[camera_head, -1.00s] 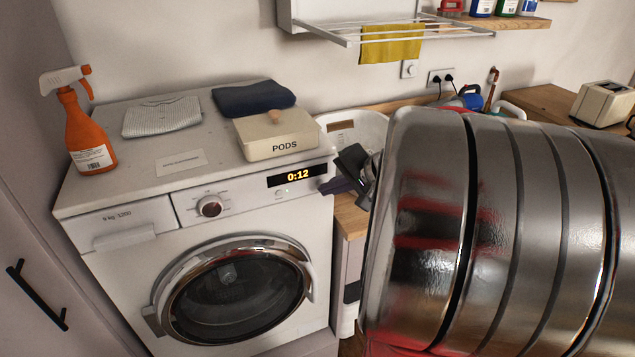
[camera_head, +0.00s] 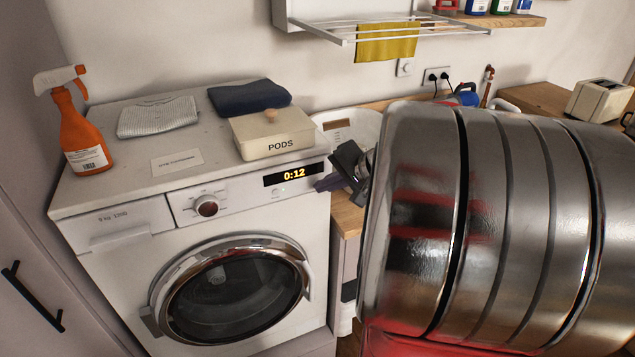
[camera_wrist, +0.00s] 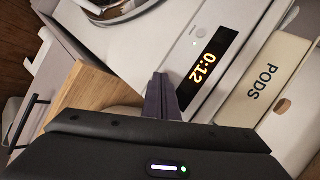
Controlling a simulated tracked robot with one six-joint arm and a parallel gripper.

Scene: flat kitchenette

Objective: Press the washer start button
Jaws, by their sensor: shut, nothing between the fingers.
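The white washer (camera_head: 125,265) stands at the left in the head view, its round door shut. Its lit display (camera_head: 293,174) reads 0:12. The small round start button (camera_head: 275,191) seems to sit just below the display's left part. In the wrist view the button (camera_wrist: 201,32) shows beside the display (camera_wrist: 207,60), with a small green light by it. My gripper (camera_head: 318,186) is shut and empty, its dark purple fingers near the panel's right end, below the display. In the wrist view the fingertips (camera_wrist: 160,75) point toward the panel, apart from the button; contact with the washer cannot be told.
A PODS box (camera_head: 273,145), folded cloths (camera_head: 158,117) and an orange spray bottle (camera_head: 80,135) stand on the washer. A wooden counter (camera_head: 347,216) and white basin (camera_head: 350,128) are right of it. A drying rack (camera_head: 400,32) hangs above.

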